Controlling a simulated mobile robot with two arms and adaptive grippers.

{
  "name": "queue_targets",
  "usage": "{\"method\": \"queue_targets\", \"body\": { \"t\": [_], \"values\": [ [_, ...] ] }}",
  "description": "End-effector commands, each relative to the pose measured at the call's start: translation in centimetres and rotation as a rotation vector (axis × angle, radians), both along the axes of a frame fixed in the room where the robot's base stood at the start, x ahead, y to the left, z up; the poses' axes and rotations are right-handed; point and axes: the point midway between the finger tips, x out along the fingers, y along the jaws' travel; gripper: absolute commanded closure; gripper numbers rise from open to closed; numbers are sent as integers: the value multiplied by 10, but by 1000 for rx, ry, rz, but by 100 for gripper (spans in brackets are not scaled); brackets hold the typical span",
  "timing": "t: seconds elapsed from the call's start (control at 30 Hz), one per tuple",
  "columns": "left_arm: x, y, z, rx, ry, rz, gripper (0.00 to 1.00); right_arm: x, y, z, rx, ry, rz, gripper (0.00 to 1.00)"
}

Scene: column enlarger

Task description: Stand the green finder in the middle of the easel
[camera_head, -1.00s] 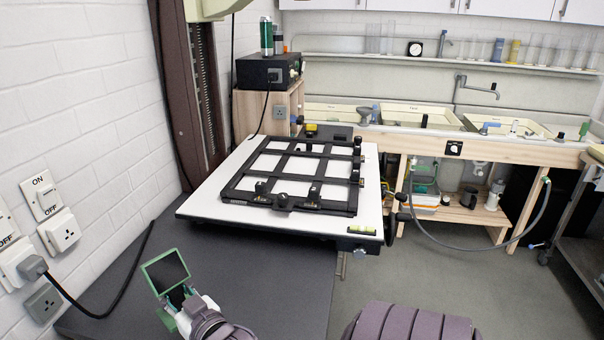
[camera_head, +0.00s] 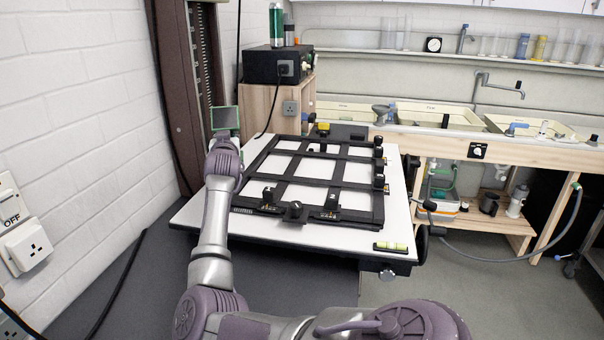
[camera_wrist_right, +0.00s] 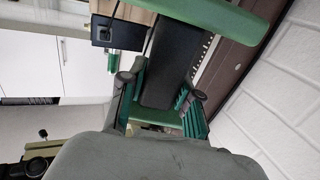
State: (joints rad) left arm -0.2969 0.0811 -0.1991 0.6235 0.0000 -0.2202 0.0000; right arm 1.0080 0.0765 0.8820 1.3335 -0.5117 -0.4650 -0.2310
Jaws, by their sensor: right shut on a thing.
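The green finder (camera_head: 225,118) is a green frame around a dark panel. It is up in the air at the left, in front of the brown column and near the far left corner of the white baseboard. My right gripper (camera_head: 224,143) is shut on it from below. In the right wrist view the finder's green frame and dark panel (camera_wrist_right: 167,62) stand between the fingers (camera_wrist_right: 162,88); the grip itself is partly hidden. The easel (camera_head: 326,184), a black frame with crossbars, lies on the baseboard to the right of the gripper. My left gripper is not in view.
The white baseboard (camera_head: 210,217) carries a green-yellow level (camera_head: 391,246) at its near right corner. Black knobs stand up along the easel's near and right edges. The column (camera_head: 170,90) and brick wall are close on the left. A black box (camera_head: 276,65) stands behind.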

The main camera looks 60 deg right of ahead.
Motion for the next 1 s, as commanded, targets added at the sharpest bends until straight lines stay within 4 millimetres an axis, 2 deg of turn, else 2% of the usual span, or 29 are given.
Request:
{"method": "queue_targets", "body": {
  "t": [0.13, 0.27, 0.5, 0.7, 0.83, 1.0],
  "values": [
    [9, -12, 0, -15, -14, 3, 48, 1, -2, 6, -6, -7, -1, 100],
    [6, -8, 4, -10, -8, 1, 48, 2, 9, 2, -5, -7, 1, 100],
    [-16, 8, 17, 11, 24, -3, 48, 3, 58, -26, -1, -6, 3, 100],
    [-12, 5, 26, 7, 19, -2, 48, 3, 96, -49, -3, -6, 1, 100],
    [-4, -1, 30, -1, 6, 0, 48, 4, 111, -58, -4, -7, 0, 100],
    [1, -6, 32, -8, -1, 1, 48, 3, 116, -67, -6, -6, -1, 100]
  ]
}}
